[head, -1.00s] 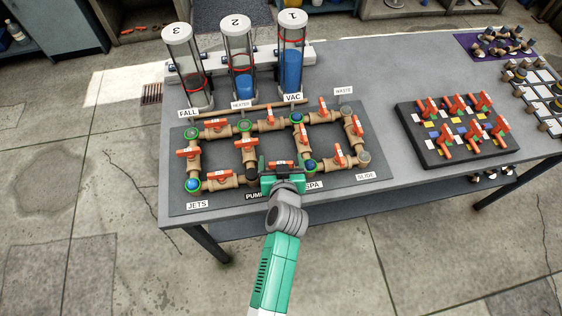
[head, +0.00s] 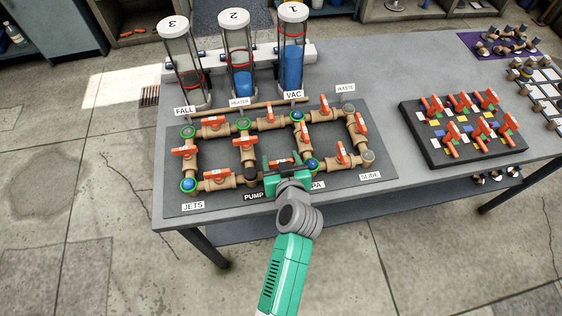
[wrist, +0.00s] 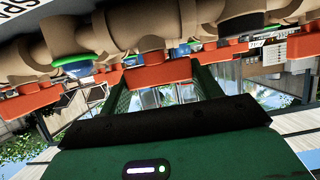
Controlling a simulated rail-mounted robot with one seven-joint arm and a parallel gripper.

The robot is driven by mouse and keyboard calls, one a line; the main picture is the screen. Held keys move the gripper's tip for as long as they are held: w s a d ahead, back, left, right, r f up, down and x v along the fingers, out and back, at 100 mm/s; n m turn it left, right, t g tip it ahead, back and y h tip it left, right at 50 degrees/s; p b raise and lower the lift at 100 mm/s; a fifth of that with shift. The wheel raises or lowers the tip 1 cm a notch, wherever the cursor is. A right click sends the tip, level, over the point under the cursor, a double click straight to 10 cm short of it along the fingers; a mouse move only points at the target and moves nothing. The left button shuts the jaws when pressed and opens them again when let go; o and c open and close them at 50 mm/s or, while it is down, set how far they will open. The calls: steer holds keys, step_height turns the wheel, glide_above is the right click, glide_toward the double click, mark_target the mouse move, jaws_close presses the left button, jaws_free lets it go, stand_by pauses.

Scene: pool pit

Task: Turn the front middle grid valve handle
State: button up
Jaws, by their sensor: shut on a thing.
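The pipe grid (head: 213,130) of tan pipes with orange valve handles lies on a dark board on the table. The front middle valve handle (head: 281,162) is orange and sits on the front pipe run, between the PUMP label (head: 253,196) and the blue-topped green-ringed joint (head: 312,165). My gripper (head: 284,166) reaches it from the front and hides part of the valve. In the wrist view the orange handle (wrist: 158,74) lies between the two green fingers of my gripper (wrist: 160,85), which are shut on it. The handle's exact angle is hard to tell.
Clear cylinders, with blue liquid in 1 (head: 291,65) and 2 (head: 241,80), stand behind the grid, beside cylinder 3 (head: 185,75). A dark block (head: 440,157) with several orange handles lies to the right. Other valve handles (head: 217,174) are close by on the grid.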

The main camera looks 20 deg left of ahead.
steer(key=o, duration=1)
steer(key=p+v, duration=0.1)
steer(key=v, duration=0.7)
